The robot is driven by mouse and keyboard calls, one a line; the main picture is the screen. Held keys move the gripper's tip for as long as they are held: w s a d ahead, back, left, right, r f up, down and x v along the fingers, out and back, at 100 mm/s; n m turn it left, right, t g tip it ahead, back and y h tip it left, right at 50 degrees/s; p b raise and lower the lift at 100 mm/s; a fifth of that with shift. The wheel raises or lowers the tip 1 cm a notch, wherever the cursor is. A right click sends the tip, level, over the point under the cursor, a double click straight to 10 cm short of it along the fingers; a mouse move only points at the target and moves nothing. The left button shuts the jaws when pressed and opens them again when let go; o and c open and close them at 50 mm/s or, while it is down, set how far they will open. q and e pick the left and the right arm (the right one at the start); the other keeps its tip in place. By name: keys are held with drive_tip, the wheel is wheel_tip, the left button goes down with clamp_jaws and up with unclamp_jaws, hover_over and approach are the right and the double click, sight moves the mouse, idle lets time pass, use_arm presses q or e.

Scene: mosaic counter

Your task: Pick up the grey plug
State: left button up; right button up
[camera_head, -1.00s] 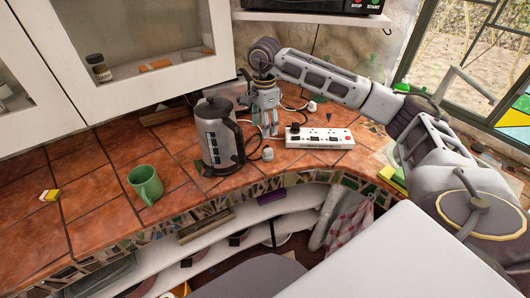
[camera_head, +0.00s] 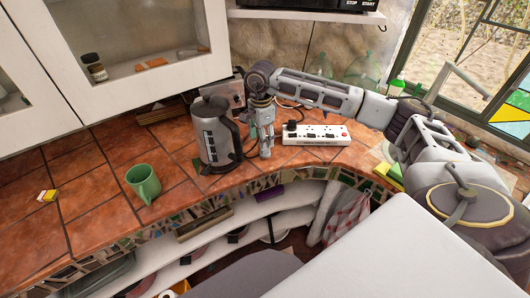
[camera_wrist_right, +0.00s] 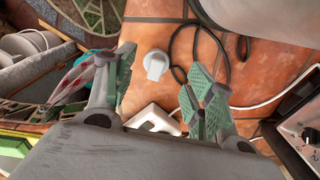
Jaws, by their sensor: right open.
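The grey plug (camera_wrist_right: 156,64) is pale and rounded and lies on the orange tiles in the right wrist view, with a gap to each finger. My right gripper (camera_wrist_right: 160,80) is open and empty, its green-padded fingers to either side of the plug in that view. In the head view my right gripper (camera_head: 266,148) points down between the kettle and the power strip, near the counter's front edge. There it hides most or all of the plug. My left gripper is not in view.
A metal kettle (camera_head: 216,140) stands close to the left of my right gripper. A white power strip (camera_head: 326,136) with a black plug (camera_head: 291,126) lies to its right. A black cable (camera_wrist_right: 205,30) loops beside the grey plug. A green mug (camera_head: 144,182) stands farther left.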

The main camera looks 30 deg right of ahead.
sight(265, 152)
drive_tip(key=shift+f, duration=0.8)
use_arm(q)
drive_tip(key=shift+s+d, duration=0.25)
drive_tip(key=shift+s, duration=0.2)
use_arm(e)
drive_tip(key=shift+f, duration=0.15)
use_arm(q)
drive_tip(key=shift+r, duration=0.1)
use_arm(e)
drive_tip(key=shift+f, duration=0.15)
